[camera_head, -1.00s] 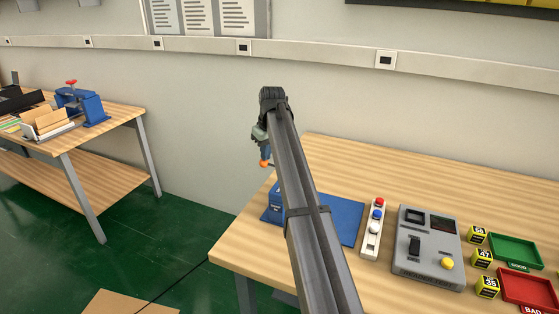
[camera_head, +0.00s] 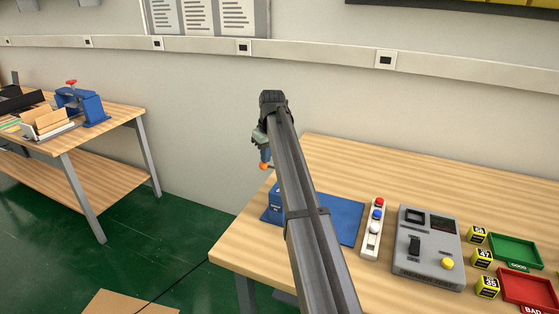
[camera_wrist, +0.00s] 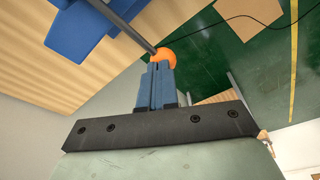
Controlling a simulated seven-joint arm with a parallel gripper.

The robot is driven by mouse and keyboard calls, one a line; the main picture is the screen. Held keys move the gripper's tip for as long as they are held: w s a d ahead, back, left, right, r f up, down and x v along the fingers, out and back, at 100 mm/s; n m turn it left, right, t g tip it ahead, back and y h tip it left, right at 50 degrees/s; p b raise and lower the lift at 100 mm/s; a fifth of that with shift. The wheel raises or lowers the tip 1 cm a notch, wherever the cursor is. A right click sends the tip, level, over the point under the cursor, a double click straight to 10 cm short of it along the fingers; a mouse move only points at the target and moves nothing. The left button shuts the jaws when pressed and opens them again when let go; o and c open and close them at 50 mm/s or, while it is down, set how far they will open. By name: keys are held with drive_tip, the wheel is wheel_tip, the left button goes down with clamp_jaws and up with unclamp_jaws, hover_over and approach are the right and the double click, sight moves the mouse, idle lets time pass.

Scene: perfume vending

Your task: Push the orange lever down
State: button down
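The orange lever knob (camera_wrist: 166,55) is a round ball at the end of a grey rod (camera_wrist: 127,25) in the wrist view. The rod runs to the blue press (camera_wrist: 85,30) at the upper left. My gripper (camera_wrist: 157,66) has its two blue fingers together, with their tips at the knob; they seem to touch it, and the ball shows beyond the tips. In the head view the orange knob (camera_head: 264,166) shows just under my gripper (camera_head: 265,157), left of my arm. The blue press (camera_head: 276,200) is largely hidden behind my arm there.
The press stands on a wooden table (camera_head: 450,178). To its right are a white button strip (camera_head: 366,248), a grey tester box (camera_head: 418,262), several yellow cubes (camera_head: 484,258), a green tray (camera_head: 540,264) and a red tray (camera_head: 551,302). The wall is behind.

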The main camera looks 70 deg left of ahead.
wheel_tip(320, 180, up, 11)
idle(1.4)
drive_tip(key=shift+w, duration=0.1)
idle(0.4)
